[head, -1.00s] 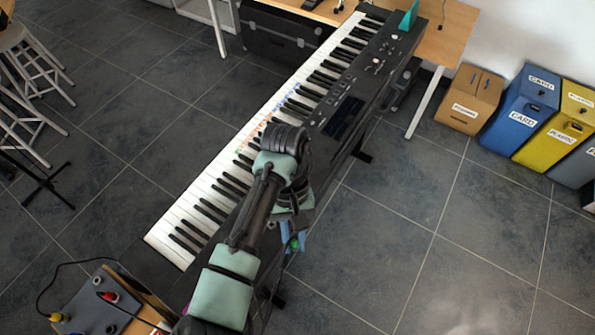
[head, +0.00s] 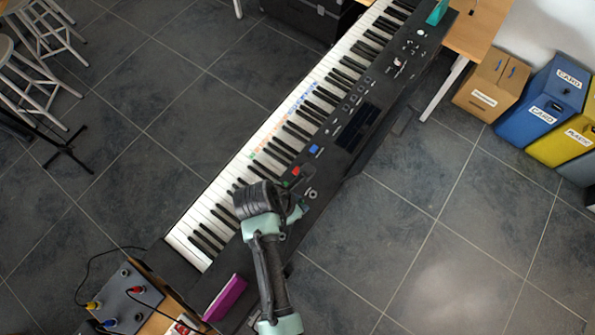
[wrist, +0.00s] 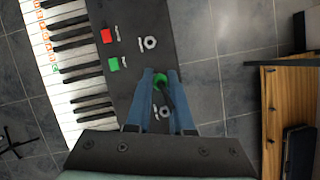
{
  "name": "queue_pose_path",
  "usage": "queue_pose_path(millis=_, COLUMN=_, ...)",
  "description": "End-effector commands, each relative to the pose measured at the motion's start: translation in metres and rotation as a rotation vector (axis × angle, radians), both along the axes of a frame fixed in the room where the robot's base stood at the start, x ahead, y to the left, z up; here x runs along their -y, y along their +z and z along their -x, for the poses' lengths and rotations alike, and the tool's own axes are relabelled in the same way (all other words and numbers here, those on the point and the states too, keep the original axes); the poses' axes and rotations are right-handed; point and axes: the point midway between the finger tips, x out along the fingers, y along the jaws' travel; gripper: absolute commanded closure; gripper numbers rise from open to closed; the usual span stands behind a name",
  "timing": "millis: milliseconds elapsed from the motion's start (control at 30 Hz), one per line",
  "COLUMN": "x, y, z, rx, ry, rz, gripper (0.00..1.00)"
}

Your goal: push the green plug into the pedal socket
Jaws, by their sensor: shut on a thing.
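My gripper (wrist: 161,88) is shut on the green plug (wrist: 160,79), which shows between the blue fingertips with a dark lead behind it. In the head view my gripper (head: 299,211) is over the right edge of the black keyboard (head: 333,150), mostly hidden by my arm. In the wrist view a white ring mark (wrist: 149,43) lies ahead of the plug, and another ring (wrist: 162,112) is partly hidden between the fingers. I cannot tell which is the pedal socket, nor whether the plug touches the panel.
A grey box (head: 123,298) with coloured plugs and a magenta block (head: 226,297) are at lower left. Bins (head: 543,100) stand at right. The floor right of the keyboard is clear.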

Motion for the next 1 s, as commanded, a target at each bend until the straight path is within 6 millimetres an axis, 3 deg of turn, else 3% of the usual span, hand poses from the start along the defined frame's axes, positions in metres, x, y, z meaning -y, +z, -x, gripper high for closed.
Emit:
queue_pose_path(millis=267, x=-0.005, y=-0.01, z=0.003, rx=0.0, ry=0.035, rz=0.001, gripper=1.0)
queue_pose_path(millis=800, x=-0.004, y=-0.051, z=0.003, rx=0.001, ry=0.032, rz=0.002, gripper=1.0)
queue_pose_path(millis=1000, x=-0.004, y=-0.054, z=0.004, rx=0.0, ry=0.032, rz=0.002, gripper=1.0)
